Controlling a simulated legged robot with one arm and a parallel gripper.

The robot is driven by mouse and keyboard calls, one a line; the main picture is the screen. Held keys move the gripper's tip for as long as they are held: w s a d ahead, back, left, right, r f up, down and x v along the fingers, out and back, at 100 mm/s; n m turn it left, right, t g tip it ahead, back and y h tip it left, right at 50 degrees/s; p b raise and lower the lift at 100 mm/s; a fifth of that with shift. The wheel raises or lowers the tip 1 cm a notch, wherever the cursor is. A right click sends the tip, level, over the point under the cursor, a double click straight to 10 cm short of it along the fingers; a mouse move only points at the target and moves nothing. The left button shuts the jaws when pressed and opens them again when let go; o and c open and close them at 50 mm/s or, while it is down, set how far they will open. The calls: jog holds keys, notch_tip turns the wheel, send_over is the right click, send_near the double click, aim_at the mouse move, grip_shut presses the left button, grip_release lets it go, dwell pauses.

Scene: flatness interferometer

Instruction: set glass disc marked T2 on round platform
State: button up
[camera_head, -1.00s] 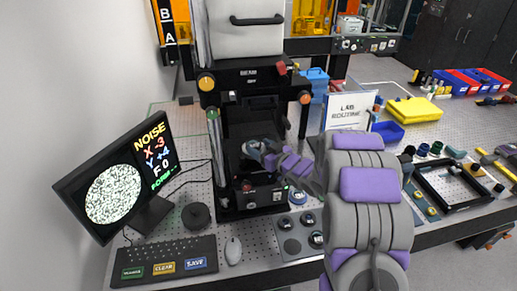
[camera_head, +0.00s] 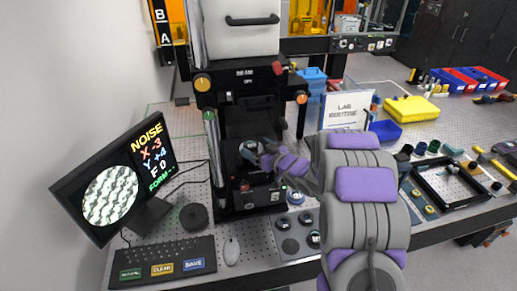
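A pale round disc (camera_head: 249,146) sits inside the dark bay of the interferometer, on what looks like its round platform, mostly hidden beneath the disc. Its marking is too small to read. My gripper (camera_head: 262,157) is just to the right of the disc, at the bay opening. The fingers are small and partly hidden by my purple and grey arm, so I cannot tell whether they are open or touching the disc. A grey holder (camera_head: 276,224) with several round places stands at the bench front; some places hold discs, with labels unreadable.
A monitor (camera_head: 110,195) at left shows wavy fringes and NOISE, X, Y and F readings. A keyboard (camera_head: 165,257), mouse (camera_head: 232,251) and dark knob (camera_head: 194,217) lie before the instrument. A LAB ROUTINE sign (camera_head: 346,111) and black frame (camera_head: 447,188) stand right of it.

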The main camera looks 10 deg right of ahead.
jog(key=shift+a+r, duration=0.1)
jog(key=s+d+r+m+g+h, duration=0.2)
jog(key=s+d+g+h, duration=0.3)
jog(key=s, duration=0.6)
jog(key=s+d+r+m+g+h, duration=0.25)
jog(key=s+d+h, duration=0.35)
jog(key=s, duration=0.6)
jog(key=s+a+g+y, duration=0.1)
jog(key=s+a+g, duration=0.2)
jog(key=s, duration=0.7)
jog(key=s+a+r+g+y, duration=0.1)
jog(key=s+a, duration=0.4)
jog(key=s, duration=0.5)
jog(key=s+a+r+g+y, duration=0.1)
jog(key=s+a+g, duration=0.3)
jog(key=s, duration=0.6)
jog(key=shift+a+r+m+g+y, duration=0.15)
jog(key=shift+a+m+g+y, duration=0.05)
jog(key=shift+m+g+y, duration=0.2)
